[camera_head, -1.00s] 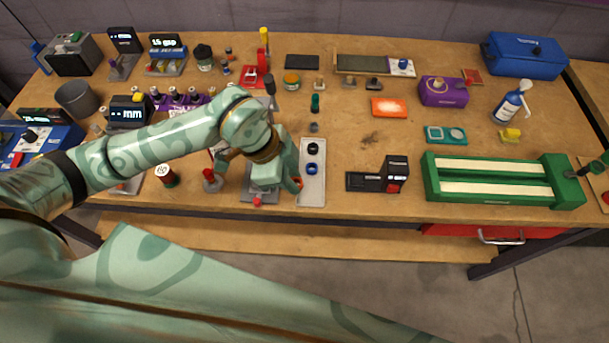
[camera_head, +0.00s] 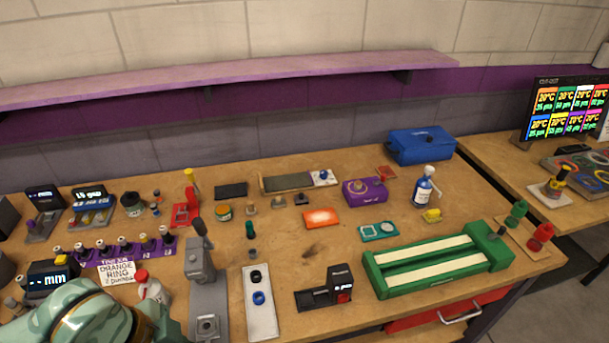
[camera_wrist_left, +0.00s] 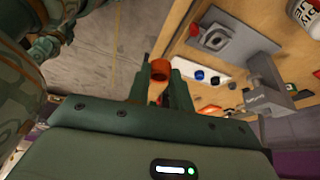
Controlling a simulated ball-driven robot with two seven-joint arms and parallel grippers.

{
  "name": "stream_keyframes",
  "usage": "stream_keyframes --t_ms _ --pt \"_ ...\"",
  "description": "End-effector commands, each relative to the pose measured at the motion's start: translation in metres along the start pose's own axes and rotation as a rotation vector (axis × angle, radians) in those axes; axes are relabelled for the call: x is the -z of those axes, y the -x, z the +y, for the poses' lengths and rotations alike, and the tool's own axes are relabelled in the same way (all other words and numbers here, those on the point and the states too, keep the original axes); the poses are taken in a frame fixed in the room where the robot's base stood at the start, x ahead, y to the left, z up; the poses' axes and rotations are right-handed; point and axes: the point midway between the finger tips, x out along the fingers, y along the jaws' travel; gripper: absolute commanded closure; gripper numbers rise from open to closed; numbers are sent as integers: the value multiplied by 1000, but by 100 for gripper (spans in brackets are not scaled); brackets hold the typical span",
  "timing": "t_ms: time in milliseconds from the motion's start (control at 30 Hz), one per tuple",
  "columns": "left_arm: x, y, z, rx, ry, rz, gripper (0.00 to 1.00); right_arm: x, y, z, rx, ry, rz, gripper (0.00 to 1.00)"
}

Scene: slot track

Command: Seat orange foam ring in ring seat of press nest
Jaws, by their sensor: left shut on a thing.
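The orange foam ring (camera_wrist_left: 160,70) is between the fingertips of my left gripper (camera_wrist_left: 160,85) in the left wrist view. That gripper is shut on it, clear of the bench and off its front edge. The grey press nest (camera_head: 207,325) stands on the bench in the head view, with a square seat at the front of its base and an upright column behind. In the left wrist view its base (camera_wrist_left: 218,42) is up and right of the ring, apart from it. The head view shows only my left arm at lower left; its fingertips are out of frame. My right gripper is not seen.
A white tray (camera_head: 262,323) with a black ring (camera_head: 255,276) and a blue ring (camera_head: 259,298) lies right of the press. A sign reading "orange ring" (camera_head: 115,272) and a red-capped white bottle (camera_head: 150,287) stand to its left. A black device (camera_head: 325,290) sits further right.

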Motion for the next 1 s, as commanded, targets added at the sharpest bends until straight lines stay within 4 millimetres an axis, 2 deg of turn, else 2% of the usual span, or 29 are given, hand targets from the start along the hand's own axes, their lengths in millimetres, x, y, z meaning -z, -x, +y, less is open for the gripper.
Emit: stream_keyframes --t_ms 100,267,500,700,1000 --pt "13 13 -25 37 67 7 99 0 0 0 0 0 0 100" --pt "32 32 -52 62 127 8 99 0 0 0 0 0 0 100" --pt "71 69 -92 81 173 8 99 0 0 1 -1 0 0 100" --pt "92 90 -107 75 172 4 99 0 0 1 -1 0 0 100" --pt "94 94 -109 75 171 1 99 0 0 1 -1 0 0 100"
